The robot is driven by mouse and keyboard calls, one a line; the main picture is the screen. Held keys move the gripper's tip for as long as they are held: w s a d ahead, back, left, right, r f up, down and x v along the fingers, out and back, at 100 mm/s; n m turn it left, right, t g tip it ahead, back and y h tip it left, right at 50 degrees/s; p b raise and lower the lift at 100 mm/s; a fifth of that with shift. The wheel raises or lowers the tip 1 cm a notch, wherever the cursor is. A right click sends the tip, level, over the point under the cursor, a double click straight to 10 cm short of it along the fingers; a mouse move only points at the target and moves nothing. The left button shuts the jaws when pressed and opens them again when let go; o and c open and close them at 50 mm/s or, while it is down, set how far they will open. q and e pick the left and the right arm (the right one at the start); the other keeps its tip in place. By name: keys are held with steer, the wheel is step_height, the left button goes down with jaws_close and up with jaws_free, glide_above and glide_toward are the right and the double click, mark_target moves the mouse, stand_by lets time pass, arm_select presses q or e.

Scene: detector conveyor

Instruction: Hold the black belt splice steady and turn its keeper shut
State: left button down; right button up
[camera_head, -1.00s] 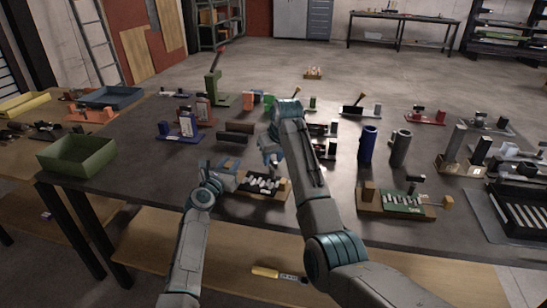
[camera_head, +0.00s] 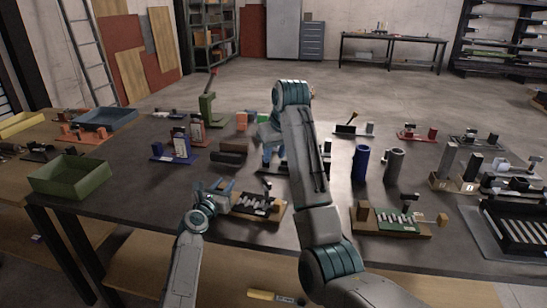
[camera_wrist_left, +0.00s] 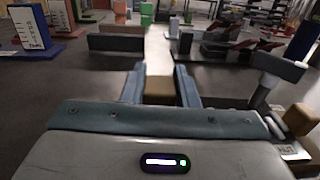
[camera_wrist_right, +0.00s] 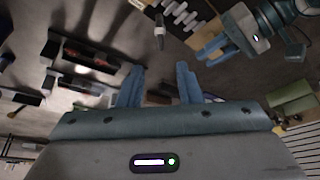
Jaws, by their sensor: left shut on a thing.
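The black belt splice (camera_head: 258,204) lies on the table in front of me, a wooden base with a black plate and white strips. Part of it also shows at the top of the right wrist view (camera_wrist_right: 180,14). A dark upright keeper (camera_head: 268,186) stands at its far side. My left gripper (camera_head: 222,186) is at the splice's left end; in the left wrist view its fingers are shut on a wooden block (camera_wrist_left: 159,88). My right gripper (camera_head: 271,156) is above and beyond the splice, partly hidden by its arm. In the right wrist view its fingers (camera_wrist_right: 160,85) are apart and empty.
A green-plated splice (camera_head: 398,221) lies to the right. Blue (camera_head: 361,163) and grey (camera_head: 394,166) cylinders stand behind it. A green bin (camera_head: 70,176) is at the left. Dark blocks (camera_head: 230,154) lie behind the left gripper. Bare table lies between the two splices.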

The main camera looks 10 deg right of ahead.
mark_target(268, 181)
steer(key=x, duration=1.2)
steer(key=shift+s+d+f, duration=0.1)
steer(key=shift+s+d, duration=0.05)
steer(key=shift+s, duration=0.15)
jaws_close()
